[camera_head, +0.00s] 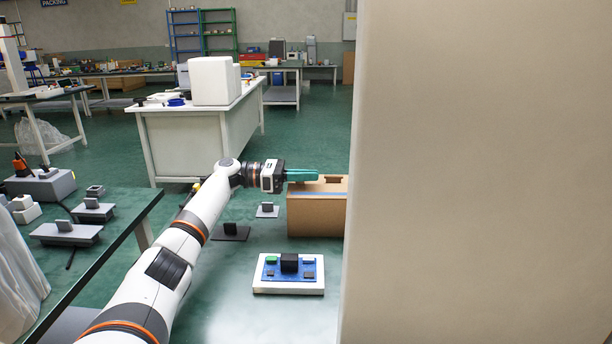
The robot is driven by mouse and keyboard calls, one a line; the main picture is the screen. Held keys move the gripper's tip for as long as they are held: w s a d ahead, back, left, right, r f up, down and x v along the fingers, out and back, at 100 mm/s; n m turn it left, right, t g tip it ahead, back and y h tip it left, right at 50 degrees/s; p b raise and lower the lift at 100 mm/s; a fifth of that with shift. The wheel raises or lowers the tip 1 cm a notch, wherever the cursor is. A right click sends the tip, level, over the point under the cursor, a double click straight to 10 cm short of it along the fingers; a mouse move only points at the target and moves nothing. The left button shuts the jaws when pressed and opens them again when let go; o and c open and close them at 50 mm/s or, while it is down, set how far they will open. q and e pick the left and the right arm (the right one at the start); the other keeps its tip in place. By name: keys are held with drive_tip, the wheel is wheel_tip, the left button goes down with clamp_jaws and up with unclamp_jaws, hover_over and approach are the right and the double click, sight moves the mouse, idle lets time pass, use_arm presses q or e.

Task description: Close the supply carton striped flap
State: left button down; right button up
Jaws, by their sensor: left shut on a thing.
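The supply carton (313,217) is a brown cardboard box on the far part of the green-grey table, partly cut off on its right by a large beige surface. A blue stripe runs along the upper part of its near side, and a dark notch shows in its top. My left gripper (303,175) reaches in from the left, its green fingers level over the carton's top left edge. It is shut on a part of the carton, seemingly the striped flap; the fingers hide the held part. My right gripper is not in view.
A large beige upright surface (480,170) fills the right side and hides what is behind it. A white tray (290,288) with a blue board and small blocks lies in front of the carton. Dark stands (230,232) sit left of it.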

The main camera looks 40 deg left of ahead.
use_arm(q)
drive_tip(key=shift+w+a+f+n, duration=0.15)
drive_tip(key=shift+f+n, duration=0.15)
drive_tip(key=shift+n, duration=0.3)
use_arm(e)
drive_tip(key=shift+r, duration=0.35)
use_arm(q)
drive_tip(key=c, duration=1.5)
unclamp_jaws()
drive_tip(key=shift+c, duration=0.2)
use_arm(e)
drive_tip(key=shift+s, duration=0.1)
